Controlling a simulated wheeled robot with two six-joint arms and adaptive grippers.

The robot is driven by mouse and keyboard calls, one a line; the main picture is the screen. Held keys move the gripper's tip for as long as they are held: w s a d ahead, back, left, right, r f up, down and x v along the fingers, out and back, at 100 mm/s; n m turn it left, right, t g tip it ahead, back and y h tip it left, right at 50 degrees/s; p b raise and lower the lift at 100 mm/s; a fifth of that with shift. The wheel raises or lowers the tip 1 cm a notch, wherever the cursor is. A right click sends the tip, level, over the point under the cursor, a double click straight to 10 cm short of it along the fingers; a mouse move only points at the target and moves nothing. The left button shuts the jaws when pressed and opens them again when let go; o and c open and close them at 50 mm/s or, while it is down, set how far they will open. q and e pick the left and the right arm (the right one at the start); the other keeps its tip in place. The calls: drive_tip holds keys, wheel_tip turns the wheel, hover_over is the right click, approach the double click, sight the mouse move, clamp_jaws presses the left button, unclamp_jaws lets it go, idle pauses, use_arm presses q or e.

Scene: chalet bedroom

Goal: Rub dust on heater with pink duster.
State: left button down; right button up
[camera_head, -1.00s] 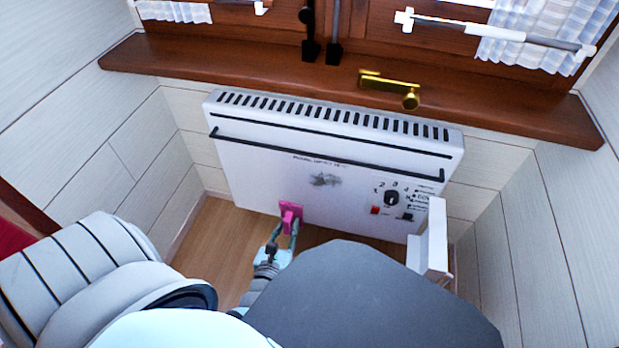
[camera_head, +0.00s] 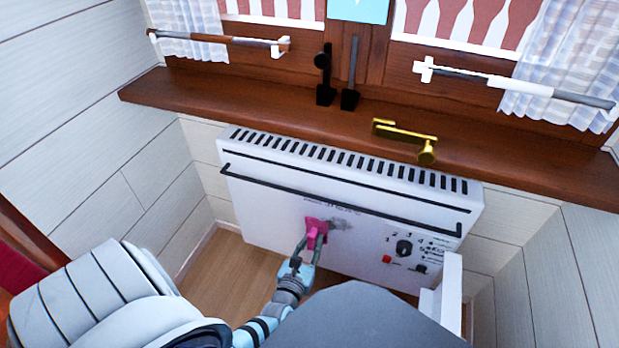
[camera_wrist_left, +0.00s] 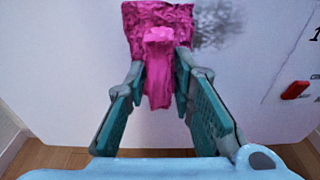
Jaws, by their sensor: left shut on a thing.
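The white heater (camera_head: 266,205) stands against the wall below the window sill, with a dark rail across its front. A grey dust smudge (camera_head: 341,224) is on its front panel; it also shows in the left wrist view (camera_wrist_left: 218,24). My left gripper (camera_head: 307,252) is shut on the handle of the pink duster (camera_head: 316,228). The duster's pad (camera_wrist_left: 150,18) is at the heater's front, just left of the smudge and covering part of that area. I cannot tell whether the pad presses on the panel. My right gripper is not in view.
The wooden sill (camera_head: 250,108) juts out above the heater, with a brass handle (camera_head: 405,138) on it. A dial (camera_head: 404,247) and a red switch (camera_head: 387,259) are at the heater's right. A white bracket-like piece (camera_head: 447,290) stands at its lower right.

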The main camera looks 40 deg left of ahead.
use_arm(q)
drive_tip(key=shift+x, duration=0.9)
idle(0.4)
